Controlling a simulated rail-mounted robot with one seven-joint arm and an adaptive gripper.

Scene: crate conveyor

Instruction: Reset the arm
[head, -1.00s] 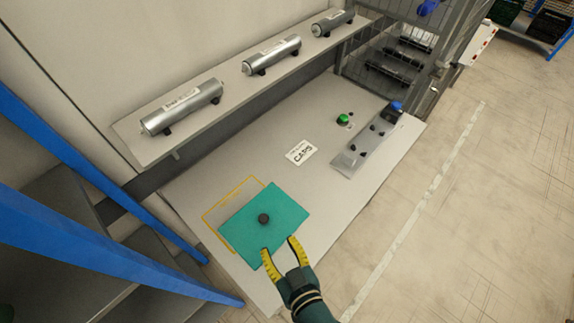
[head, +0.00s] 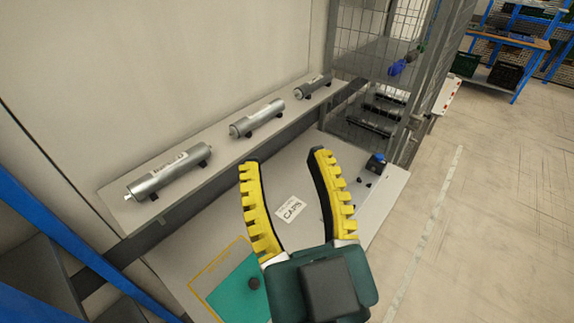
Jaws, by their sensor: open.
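My gripper (head: 285,155) is large in the head view, raised toward the camera above the workbench. Its two yellow, toothed fingers are spread wide apart with nothing between them. The white bench top (head: 208,262) lies below it. A teal mat (head: 232,290) with a dark round knob (head: 254,283) lies at the lower left of the gripper, inside a yellow outline. A white label reading CAPS (head: 290,209) shows between the fingers. The gripper hides part of the bench's right side.
Three grey cylinders, near (head: 168,175), middle (head: 258,118) and far (head: 313,87), lie on the back shelf. A blue button (head: 376,159) stands at the bench's far right. A mesh cage (head: 377,45) stands beyond. Blue rack posts (head: 60,235) are at left. The floor at right is clear.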

